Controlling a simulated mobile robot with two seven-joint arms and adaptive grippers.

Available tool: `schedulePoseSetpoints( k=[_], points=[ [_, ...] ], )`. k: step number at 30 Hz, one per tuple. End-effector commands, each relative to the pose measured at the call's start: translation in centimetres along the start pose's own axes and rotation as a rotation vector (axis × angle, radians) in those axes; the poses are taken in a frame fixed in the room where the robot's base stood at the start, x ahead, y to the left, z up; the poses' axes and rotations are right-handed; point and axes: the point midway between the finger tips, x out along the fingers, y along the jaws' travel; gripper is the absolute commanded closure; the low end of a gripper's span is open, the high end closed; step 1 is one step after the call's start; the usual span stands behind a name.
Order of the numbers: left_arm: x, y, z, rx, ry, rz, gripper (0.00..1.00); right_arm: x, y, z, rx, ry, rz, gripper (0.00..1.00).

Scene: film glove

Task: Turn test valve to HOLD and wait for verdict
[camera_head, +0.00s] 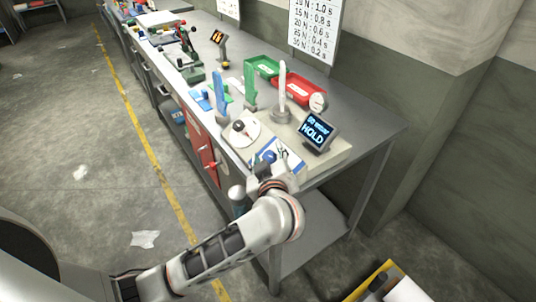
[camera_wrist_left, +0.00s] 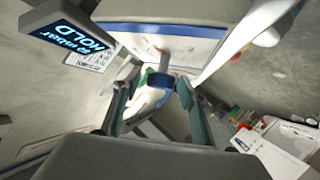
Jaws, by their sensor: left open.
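The small display (camera_head: 318,132) on the bench's near end reads HOLD in large blue-white letters, with a smaller line I cannot read surely. It also shows in the left wrist view (camera_wrist_left: 70,38). Near it, a blue knob (camera_head: 269,156), which looks like the test valve, stands on a blue-edged white panel (camera_head: 288,162). My left gripper (camera_head: 279,167) is right at this knob. My right gripper is out of view.
A white round plate with a black knob (camera_head: 239,127) lies beside the panel. Upright blue (camera_head: 220,92), green (camera_head: 250,88) and white (camera_head: 282,86) glove-like forms stand behind. Green (camera_head: 262,64) and red (camera_head: 301,88) trays sit by the wall. The floor left of the bench is mostly free.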

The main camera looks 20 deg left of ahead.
Motion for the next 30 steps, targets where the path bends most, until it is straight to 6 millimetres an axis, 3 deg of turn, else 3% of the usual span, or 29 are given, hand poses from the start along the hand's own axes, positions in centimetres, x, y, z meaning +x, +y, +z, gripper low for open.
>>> schedulePoseSetpoints(
  k=[5,18,24,30],
  points=[
    [-1.6,0.1,0.2,-0.002,-0.005,0.002,0.58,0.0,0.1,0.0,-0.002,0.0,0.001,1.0],
    [-9.9,0.0,0.1,-0.002,-0.004,0.0,0.58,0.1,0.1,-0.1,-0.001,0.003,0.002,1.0],
    [-11.7,0.0,0.0,-0.001,-0.001,0.0,0.58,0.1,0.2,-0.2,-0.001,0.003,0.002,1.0],
    [-12.0,0.0,-0.1,0.0,0.001,0.0,0.58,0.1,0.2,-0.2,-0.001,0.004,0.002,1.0]
  ],
)
